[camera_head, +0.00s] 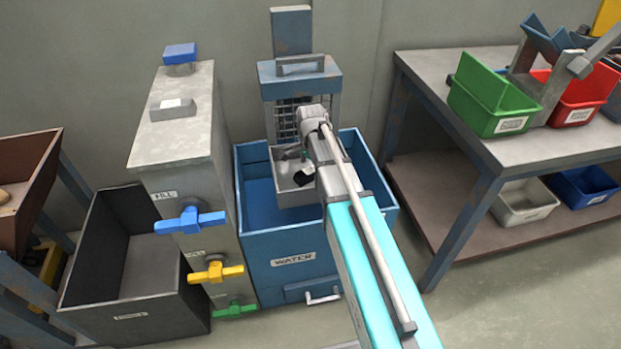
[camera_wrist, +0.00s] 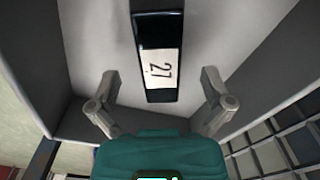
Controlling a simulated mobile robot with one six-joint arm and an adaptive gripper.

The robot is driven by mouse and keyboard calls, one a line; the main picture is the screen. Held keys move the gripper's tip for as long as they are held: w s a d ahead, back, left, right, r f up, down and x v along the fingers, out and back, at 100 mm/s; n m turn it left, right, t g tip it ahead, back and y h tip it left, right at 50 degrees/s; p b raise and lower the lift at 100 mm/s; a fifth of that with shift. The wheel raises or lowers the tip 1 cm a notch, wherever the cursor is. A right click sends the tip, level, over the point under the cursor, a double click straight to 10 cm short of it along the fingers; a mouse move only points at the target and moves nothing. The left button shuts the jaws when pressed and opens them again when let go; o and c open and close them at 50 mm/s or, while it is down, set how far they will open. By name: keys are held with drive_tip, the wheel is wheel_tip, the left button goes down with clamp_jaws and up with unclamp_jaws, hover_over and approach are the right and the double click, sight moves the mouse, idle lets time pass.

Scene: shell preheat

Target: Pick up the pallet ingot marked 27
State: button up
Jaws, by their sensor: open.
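The ingot marked 27 (camera_wrist: 159,30) is a dark, glossy bar with a white label reading 27, seen in the wrist view. It lies on the floor of a pale grey tray (camera_wrist: 90,40). My gripper (camera_wrist: 159,76) is open, with one finger on each side of the ingot's near end and a gap on both sides. How far the fingertips are above the tray floor is hard to tell. In the head view the grey tray (camera_head: 290,196) hangs at the blue water tank, and my arm hides much of the ingot and gripper.
The blue tank marked WATER (camera_head: 292,262) surrounds the tray from below, with a wire grid (camera_head: 284,120) behind it. A grey cabinet with coloured valve handles (camera_head: 180,130) and a dark bin (camera_head: 135,300) stand left. A workbench with green and red bins (camera_head: 430,140) stands right.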

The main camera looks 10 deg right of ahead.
drive_tip(key=shift+f+b, duration=0.55)
drive_tip(key=shift+f, duration=0.35)
clamp_jaws()
idle(0.4)
drive_tip(key=shift+r, duration=0.25)
wheel_tip(320, 180, up, 3)
drive_tip(key=p, duration=0.3)
drive_tip(key=s+r+p, duration=0.9)
drive_tip(key=s+p, duration=0.1)
drive_tip(key=s, duration=0.4)
drive_tip(key=shift+r, duration=0.3)
